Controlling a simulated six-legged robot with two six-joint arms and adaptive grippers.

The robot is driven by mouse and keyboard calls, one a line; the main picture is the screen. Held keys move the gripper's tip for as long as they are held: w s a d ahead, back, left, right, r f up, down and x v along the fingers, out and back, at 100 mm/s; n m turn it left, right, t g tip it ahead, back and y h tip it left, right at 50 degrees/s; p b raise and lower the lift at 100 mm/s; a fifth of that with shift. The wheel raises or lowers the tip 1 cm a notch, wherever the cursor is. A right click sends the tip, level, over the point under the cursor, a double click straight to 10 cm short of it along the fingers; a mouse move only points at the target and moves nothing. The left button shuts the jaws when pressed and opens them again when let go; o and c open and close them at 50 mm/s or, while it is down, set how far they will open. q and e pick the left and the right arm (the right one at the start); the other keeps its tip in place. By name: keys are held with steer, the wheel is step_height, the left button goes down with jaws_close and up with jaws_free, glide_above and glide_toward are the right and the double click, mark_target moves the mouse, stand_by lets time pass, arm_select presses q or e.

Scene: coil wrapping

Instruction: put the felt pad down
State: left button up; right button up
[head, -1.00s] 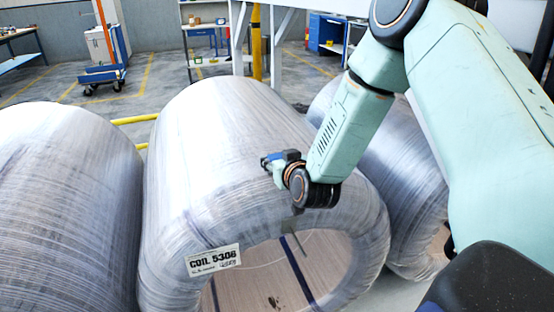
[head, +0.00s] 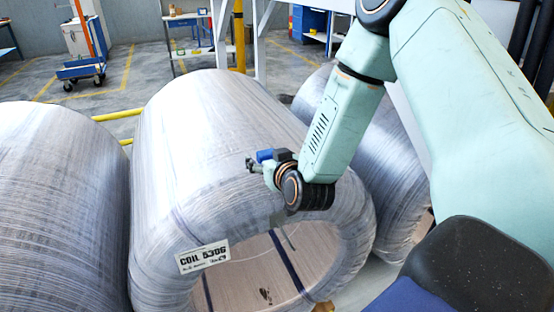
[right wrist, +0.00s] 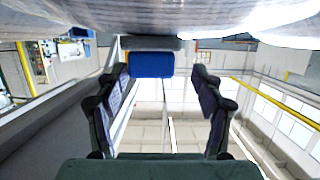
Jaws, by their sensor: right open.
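My right gripper (head: 257,165) is at the upper surface of the middle wrapped coil (head: 190,120). In the right wrist view its two dark fingers (right wrist: 163,88) stand wide apart. A small block with a blue face (right wrist: 151,64) and a grey slab along one side shows beyond the gap between them. It looks like the felt pad, but I cannot be sure. In that view, the block lies close to the coil wrap (right wrist: 190,15); I cannot tell whether they touch. A blue patch (head: 265,155) shows beside the gripper in the head view. My left gripper is out of view.
Wrapped coils stand at the left (head: 55,190) and behind my right arm (head: 395,170). The middle coil carries a white label (head: 203,257), and its bore opens toward me. A yellow rail (head: 118,115), a blue trolley (head: 82,68) and a shelf are farther back.

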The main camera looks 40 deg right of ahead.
steer(key=p+v, duration=0.3)
steer(key=v, duration=0.4)
steer(key=s+a+f+n+g+y, duration=0.15)
steer(key=s+a+f+g, duration=0.25)
steer(key=s+f, duration=0.4)
steer(key=s+a+f+n+g+y, duration=0.1)
steer(key=s+a+f+g+y, duration=0.1)
steer(key=s+a+f+g, duration=0.45)
steer(key=s+f+g, duration=0.2)
steer(key=s+f, duration=0.1)
steer(key=s, duration=0.5)
steer(key=s+f+g, duration=0.1)
steer(key=s+f, duration=0.3)
steer(key=s, duration=0.4)
steer(key=shift+s+a+f+g, duration=0.15)
steer(key=shift+a+f+g, duration=0.05)
steer(key=shift+f+g, duration=0.15)
